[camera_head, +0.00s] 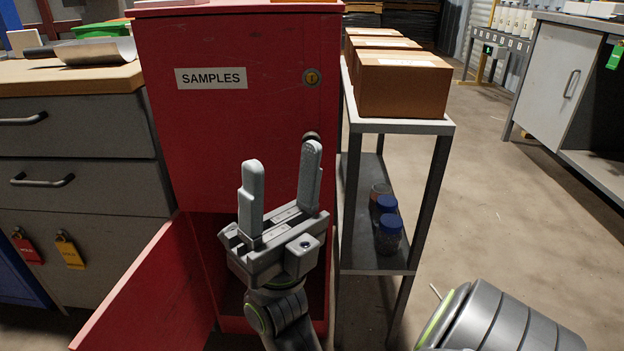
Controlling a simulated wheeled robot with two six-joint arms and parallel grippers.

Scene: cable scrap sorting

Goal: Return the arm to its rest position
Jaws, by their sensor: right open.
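My right gripper (281,158) is open and empty, its two grey fingers pointing up. It is in front of the red cabinet (190,135), which carries a SAMPLES label (211,78) and a round lock (311,77). A dark knob (311,136) shows just behind the right fingertip; I cannot tell how far apart they are. The red lower door (155,300) stands swung open to the left. The gripper and its wrist hide part of the lower opening. My left gripper is not in view.
A grey shelf rack (436,127) stands right of the cabinet, with cardboard boxes (403,85) on top and blue-lidded jars (388,235) below. A grey drawer bench (80,130) is at left. Open floor (510,220) lies right, before a workbench (560,90).

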